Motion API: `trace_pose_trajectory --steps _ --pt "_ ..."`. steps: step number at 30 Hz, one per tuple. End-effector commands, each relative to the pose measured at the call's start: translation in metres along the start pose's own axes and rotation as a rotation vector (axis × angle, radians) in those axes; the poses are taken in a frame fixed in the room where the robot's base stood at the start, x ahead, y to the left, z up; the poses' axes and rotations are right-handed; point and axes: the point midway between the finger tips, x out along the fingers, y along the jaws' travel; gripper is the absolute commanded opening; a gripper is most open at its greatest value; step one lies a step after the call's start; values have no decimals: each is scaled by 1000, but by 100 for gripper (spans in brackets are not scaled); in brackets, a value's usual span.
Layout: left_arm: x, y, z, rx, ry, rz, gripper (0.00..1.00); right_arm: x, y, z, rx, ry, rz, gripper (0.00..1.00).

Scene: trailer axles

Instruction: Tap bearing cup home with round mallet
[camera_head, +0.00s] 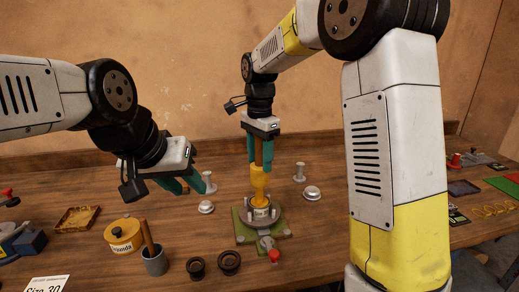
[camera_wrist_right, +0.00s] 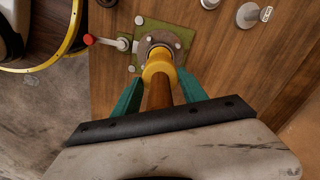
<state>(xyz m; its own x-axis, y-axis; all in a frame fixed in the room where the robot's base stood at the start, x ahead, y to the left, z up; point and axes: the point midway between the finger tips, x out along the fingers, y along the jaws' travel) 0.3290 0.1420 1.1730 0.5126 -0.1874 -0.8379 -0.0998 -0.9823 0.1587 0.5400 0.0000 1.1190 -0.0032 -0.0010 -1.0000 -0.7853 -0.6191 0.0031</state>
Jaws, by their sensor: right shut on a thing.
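My right gripper (camera_head: 260,160) is shut on the brown handle of the round mallet (camera_head: 260,182). The mallet is upright, with its yellow head down. The head is directly over the round grey hub (camera_head: 277,218) on a green base plate (camera_head: 246,238). In the right wrist view the yellow head (camera_wrist_right: 158,68) covers the hub's middle. The bearing cup is mostly hidden under the head, and I cannot tell whether the head touches it. My left gripper (camera_head: 185,188) hangs empty above the table to the left, its teal fingers apart.
A red-knobbed lever (camera_head: 274,255) sticks out at the fixture's front. To its left are two dark rings (camera_head: 229,262), a grey cup (camera_head: 154,262) holding a wooden handle, and a yellow tin (camera_head: 123,236). Small metal parts (camera_head: 311,193) stand around the fixture.

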Motion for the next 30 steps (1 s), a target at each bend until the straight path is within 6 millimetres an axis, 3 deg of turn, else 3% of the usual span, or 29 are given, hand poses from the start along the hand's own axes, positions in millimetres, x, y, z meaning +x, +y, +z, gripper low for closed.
trace_pose_trajectory --steps 10,22,30 --pt "0 0 0 0 0 0 36 -4 -1 0 0 1 -6 0" --pt "0 0 0 0 0 0 36 -29 -1 0 -1 2 -6 0" --pt "0 0 0 0 0 0 36 -31 -1 0 -1 1 -5 0"
